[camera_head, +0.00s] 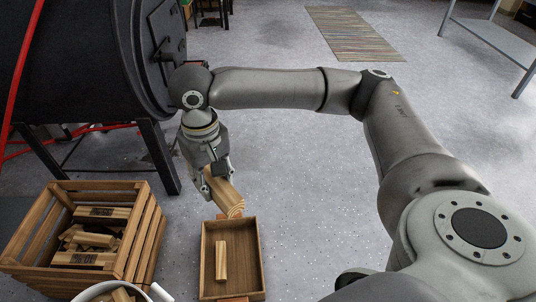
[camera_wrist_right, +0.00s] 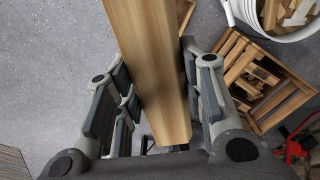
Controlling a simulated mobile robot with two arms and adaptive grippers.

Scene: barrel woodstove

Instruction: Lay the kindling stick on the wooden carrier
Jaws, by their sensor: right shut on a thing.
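The wooden carrier (camera_head: 262,262), a shallow open box, stands on the floor in the lower middle of the head view. One short stick (camera_head: 221,260) lies inside it. My right gripper (camera_head: 208,178) is shut on a kindling stick (camera_head: 224,195), a thick light-brown piece with rings on its near end. The stick is tilted, its near end in front of the carrier's far edge in the picture; I cannot tell whether they touch. My left gripper is not in view.
A slatted crate (camera_head: 143,235) with several wood pieces (camera_head: 95,238) stands left of the carrier. A white bucket (camera_head: 152,292) holding wood is at the bottom edge. The black barrel stove (camera_head: 85,60) stands at upper left on legs. The floor right of the carrier is clear.

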